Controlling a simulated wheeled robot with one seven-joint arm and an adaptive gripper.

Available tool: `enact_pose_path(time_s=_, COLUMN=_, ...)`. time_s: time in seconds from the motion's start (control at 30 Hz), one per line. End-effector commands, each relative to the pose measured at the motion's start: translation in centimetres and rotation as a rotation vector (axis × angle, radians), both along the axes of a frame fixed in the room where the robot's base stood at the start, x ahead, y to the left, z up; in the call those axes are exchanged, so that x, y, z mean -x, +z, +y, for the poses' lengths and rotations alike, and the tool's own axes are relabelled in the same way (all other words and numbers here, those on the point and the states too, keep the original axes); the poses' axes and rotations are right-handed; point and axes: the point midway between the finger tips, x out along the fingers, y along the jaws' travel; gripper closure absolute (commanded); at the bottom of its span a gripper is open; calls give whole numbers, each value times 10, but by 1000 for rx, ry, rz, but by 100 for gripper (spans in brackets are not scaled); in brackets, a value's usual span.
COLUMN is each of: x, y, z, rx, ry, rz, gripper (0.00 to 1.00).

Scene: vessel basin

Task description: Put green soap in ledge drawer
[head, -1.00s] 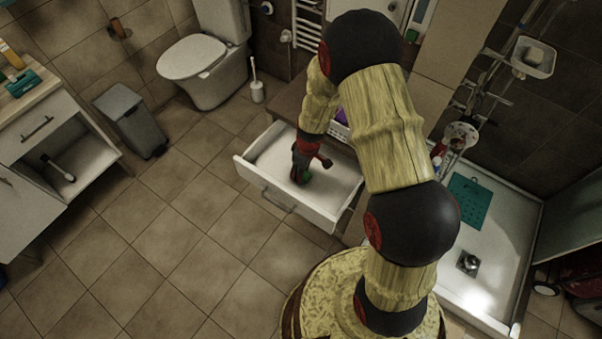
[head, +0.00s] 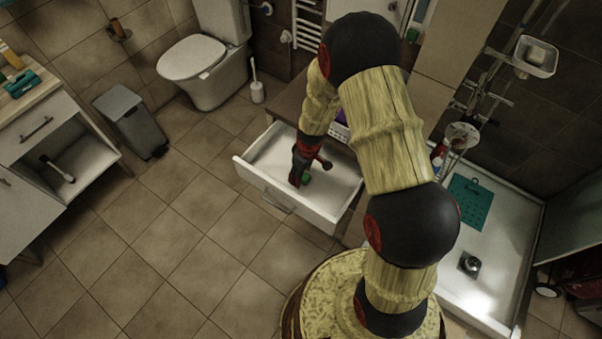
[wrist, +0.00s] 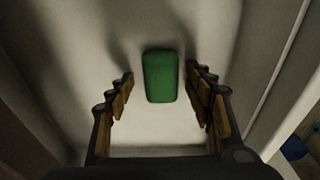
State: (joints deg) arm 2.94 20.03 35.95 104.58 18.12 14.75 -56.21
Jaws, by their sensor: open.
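The green soap (wrist: 160,77) lies on the white floor of the open ledge drawer (head: 335,205). In the wrist view it is a rounded green block, upright in the picture, just beyond and between my spread fingertips, touching neither. The drawer floor (wrist: 105,45) around the soap is bare.
The drawer walls rise around my gripper. A purple item in a white basket (head: 339,131) sits on the ledge behind the arm. A grey bin (head: 132,120) and the toilet (head: 205,70) stand to the left. Open tiled floor lies in front of the drawer.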

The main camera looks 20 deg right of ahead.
Motion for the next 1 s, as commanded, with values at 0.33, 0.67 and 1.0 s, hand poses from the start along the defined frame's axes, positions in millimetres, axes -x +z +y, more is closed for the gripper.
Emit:
enact_pose_path(time_s=0.33, x=0, y=21, z=-1, rx=0, ry=0, rz=-4, gripper=48)
enact_pose_path(time_s=0.67, x=7, y=90, z=-6, rx=1, ry=-1, rz=-4, gripper=48)
enact_pose_path(time_s=1.0, x=11, y=126, z=-9, rx=-2, ry=-3, rz=-2, gripper=48)
